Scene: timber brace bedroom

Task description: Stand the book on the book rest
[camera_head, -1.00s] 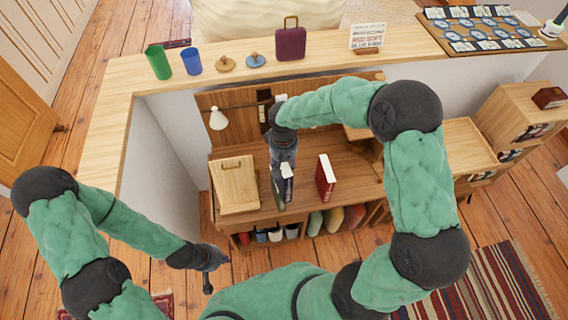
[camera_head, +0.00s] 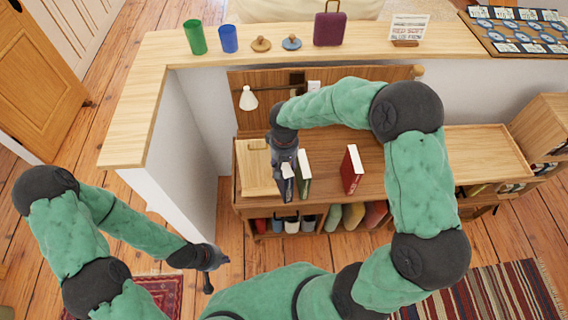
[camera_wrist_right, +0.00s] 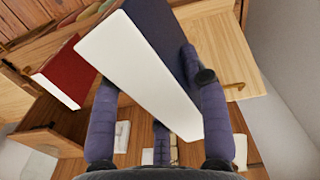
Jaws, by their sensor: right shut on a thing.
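My right gripper (camera_head: 287,172) is shut on a dark blue book (camera_head: 288,190), which it holds upright over the desk. In the right wrist view the book's white page edge and dark cover (camera_wrist_right: 160,25) sit between the fingers (camera_wrist_right: 158,105). A slanted wooden board with a small metal clip, seemingly the book rest (camera_head: 256,172), is just left of the held book; it also shows at the right in the wrist view (camera_wrist_right: 225,55). Whether book and rest touch is unclear. My left gripper (camera_head: 208,284) hangs low, away from the desk; its fingers are too small to judge.
A white lamp (camera_head: 248,98) is behind the rest. A wooden ledge (camera_head: 365,42) with cups runs along the back.

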